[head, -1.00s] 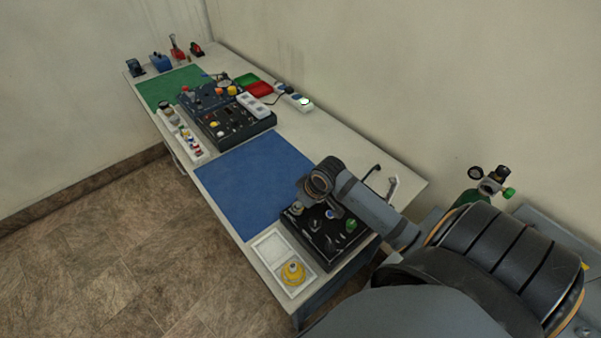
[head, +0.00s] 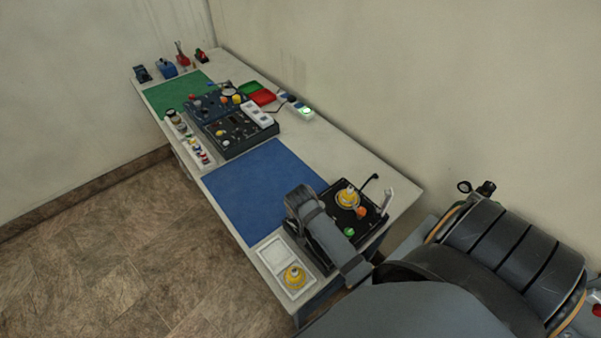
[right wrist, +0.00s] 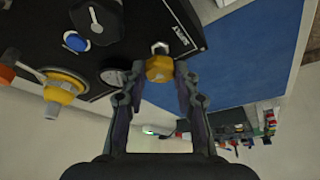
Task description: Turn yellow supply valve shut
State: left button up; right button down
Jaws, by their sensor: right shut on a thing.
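The yellow supply valve knob (right wrist: 159,68) sits on the black trainer panel (right wrist: 135,28), beside white lettering that appears to read "SUPPLY". My right gripper (right wrist: 157,76) has its fingertips on both sides of the knob and is shut on it. In the head view, my right arm covers the near left part of the panel (head: 372,222), hiding the supply knob and the fingertips. My left gripper is in neither view.
A yellow fitting on the panel (head: 348,198) stands near an orange knob (head: 361,212) and a green knob (head: 349,231). A white tray (head: 262,251) holds another yellow part (head: 295,277). The blue mat (head: 255,190) is clear.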

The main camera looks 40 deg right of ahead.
jog(key=shift+m+h, duration=0.3)
jog(key=shift+m, duration=0.3)
jog(key=c, duration=1)
grip_release()
jog(key=shift+r, duration=0.1)
jog(key=v, duration=1.2)
jog(key=shift+w, duration=0.15)
